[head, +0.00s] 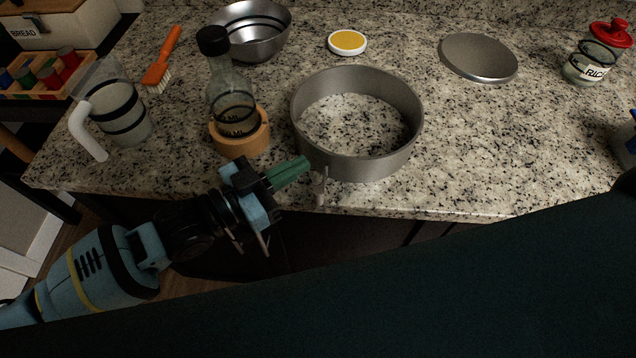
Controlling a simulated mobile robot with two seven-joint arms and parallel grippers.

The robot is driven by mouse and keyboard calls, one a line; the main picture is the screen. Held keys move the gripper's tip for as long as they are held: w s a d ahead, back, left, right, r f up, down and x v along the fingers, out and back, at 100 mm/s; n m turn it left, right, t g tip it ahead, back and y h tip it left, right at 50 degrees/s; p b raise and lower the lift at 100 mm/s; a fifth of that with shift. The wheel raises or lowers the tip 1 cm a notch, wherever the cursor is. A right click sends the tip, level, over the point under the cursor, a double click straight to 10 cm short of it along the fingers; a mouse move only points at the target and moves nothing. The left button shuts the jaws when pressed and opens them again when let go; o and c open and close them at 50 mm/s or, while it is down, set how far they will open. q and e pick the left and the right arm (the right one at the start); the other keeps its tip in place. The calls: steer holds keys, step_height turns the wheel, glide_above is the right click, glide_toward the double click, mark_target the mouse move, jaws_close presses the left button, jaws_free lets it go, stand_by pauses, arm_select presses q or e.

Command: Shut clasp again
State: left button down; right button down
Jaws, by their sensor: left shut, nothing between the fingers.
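A grey metal ring pan (358,120) stands on the granite counter near its front edge. Granite shows through the ring, so it has no bottom in it. Its clasp (321,187) is a small grey lever at the ring's front left, close to the counter edge. I cannot tell from this view how far the clasp stands from the wall. My left gripper (290,172) has green fingers, shut and empty, with the tips just left of the clasp and near the ring wall. I cannot tell whether they touch. My right gripper is out of view.
A clear bottle (231,91) in a wooden ring (241,137) stands close left of the pan. A measuring jug (118,108), orange brush (162,62), steel bowl (252,32), yellow-topped dish (347,42), grey disc (478,57) and rice jar (597,58) lie around. Counter right of the pan is clear.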

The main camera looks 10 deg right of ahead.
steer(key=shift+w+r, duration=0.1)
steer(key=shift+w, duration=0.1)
arm_select(q)
steer(key=shift+s+a+r+p, duration=0.15)
steer(key=shift+s+p, duration=0.15)
steer(key=shift+s, duration=0.35)
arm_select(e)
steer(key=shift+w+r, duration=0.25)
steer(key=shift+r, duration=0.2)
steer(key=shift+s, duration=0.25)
arm_select(q)
steer(key=shift+s, duration=0.15)
steer(key=shift+s+p, duration=0.4)
steer(key=shift+s, duration=0.1)
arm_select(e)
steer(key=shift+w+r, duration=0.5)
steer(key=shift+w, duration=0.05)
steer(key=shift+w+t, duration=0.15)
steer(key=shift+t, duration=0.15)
